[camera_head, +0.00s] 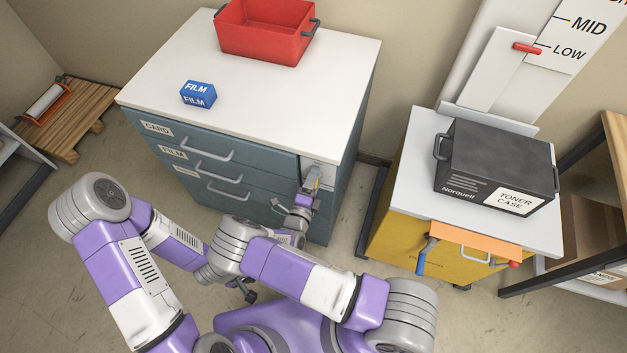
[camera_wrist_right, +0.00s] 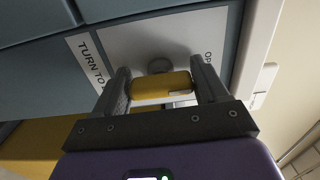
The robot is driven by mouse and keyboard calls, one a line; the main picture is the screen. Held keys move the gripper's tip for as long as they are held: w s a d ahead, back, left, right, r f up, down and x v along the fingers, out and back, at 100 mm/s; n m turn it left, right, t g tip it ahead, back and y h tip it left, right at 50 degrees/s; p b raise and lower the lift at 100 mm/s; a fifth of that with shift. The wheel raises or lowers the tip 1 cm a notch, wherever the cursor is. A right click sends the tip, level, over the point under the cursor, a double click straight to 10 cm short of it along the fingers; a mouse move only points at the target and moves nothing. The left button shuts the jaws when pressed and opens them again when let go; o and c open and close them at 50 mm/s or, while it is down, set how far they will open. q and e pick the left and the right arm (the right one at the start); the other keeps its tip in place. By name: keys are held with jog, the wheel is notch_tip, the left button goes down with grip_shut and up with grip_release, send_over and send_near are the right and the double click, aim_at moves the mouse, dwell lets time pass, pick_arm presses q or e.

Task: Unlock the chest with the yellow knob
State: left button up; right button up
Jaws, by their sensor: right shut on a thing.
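The chest (camera_head: 249,90) is a teal drawer cabinet with a white top, and its drawers look closed. A pale plate (camera_wrist_right: 200,38) at the right of its front carries partly hidden lettering, "TURN TO" and "OP". The yellow knob (camera_wrist_right: 160,86) is a bar that lies crosswise before this plate. My right gripper (camera_wrist_right: 161,88) is shut on the knob, one finger at each end. The head view shows the right gripper (camera_head: 308,189) at the knob, at the chest's upper right. A dark part of my left gripper (camera_head: 243,291) shows low in the head view, away from the chest; its jaws are unclear.
A blue FILM box (camera_head: 198,94) and a red bin (camera_head: 266,35) stand on the chest's top. At the right, a yellow cabinet (camera_head: 404,215) carries a black toner case (camera_head: 495,165). A wooden pallet (camera_head: 65,130) lies at the far left. Floor shows between the two cabinets.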

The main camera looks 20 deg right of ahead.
jog(key=o, duration=1)
jog(key=p+v, duration=0.1)
jog(key=v, duration=0.6)
jog(key=shift+s+a, duration=0.2)
jog(key=shift+s, duration=0.1)
